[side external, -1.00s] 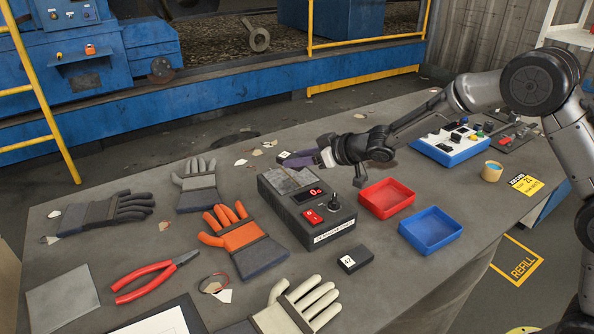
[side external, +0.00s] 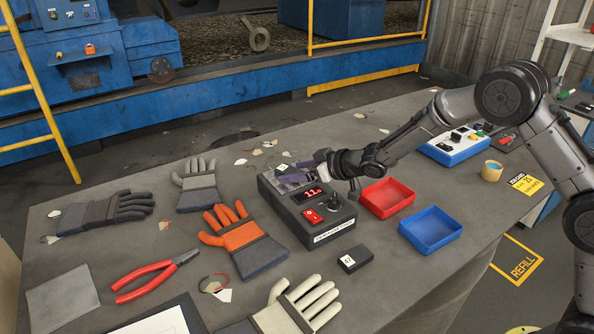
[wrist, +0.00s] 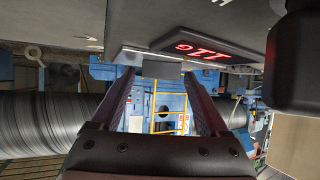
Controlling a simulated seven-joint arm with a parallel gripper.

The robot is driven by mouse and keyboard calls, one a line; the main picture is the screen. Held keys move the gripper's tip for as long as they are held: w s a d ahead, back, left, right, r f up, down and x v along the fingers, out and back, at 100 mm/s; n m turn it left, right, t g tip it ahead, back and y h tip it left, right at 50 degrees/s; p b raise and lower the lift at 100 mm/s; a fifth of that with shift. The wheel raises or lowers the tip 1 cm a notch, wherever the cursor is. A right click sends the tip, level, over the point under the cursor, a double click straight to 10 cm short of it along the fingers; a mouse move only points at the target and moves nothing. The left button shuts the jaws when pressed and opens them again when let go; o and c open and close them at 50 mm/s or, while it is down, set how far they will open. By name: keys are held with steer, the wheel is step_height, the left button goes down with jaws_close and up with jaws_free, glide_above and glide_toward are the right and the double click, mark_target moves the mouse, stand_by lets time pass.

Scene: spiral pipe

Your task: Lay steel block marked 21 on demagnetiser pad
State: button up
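A small steel block (side external: 283,168) with a white label sits at my gripper's fingertips; its number is too small to read. The wrist view shows the block's grey end (wrist: 162,69) between the fingertips. My gripper (side external: 290,171) is low over the back of the demagnetiser, its fingers appearing closed on the block's sides. The demagnetiser (side external: 322,232) is a dark box with a lit red display, red switch and black knob. Its grey pad (side external: 268,183) is mostly hidden by the gripper. Whether the block touches the pad is hard to tell.
A dark block marked 42 (side external: 355,260) lies in front of the demagnetiser. A red tray (side external: 387,198) and a blue tray (side external: 431,230) stand to its right. Gloves, including an orange one (side external: 240,238), and red pliers (side external: 152,276) lie to the left.

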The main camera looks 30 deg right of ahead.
steer(key=shift+r, duration=0.2)
steer(key=v, duration=1.2)
steer(key=shift+s, duration=0.1)
steer(key=shift+s+d+r, duration=0.15)
steer(key=shift+d+r, duration=0.05)
steer(key=shift+r, duration=0.05)
steer(key=s+d+r+m+g+h, duration=0.1)
steer(key=s+d+r+m+h, duration=0.1)
steer(key=s+d+r+h, duration=0.3)
steer(key=s+d+r+m+h, duration=0.1)
steer(key=s+d+r, duration=0.2)
steer(key=s, duration=0.4)
steer(key=s+f+g, duration=0.1)
steer(key=s+g, duration=0.1)
steer(key=s, duration=0.9)
steer(key=s+a+f+m+g+y, duration=0.1)
steer(key=s+g, duration=0.1)
steer(key=s, duration=1)
steer(key=shift+a+f+g, duration=0.15)
steer(key=shift+f+g, duration=0.1)
steer(key=shift+g, duration=0.05)
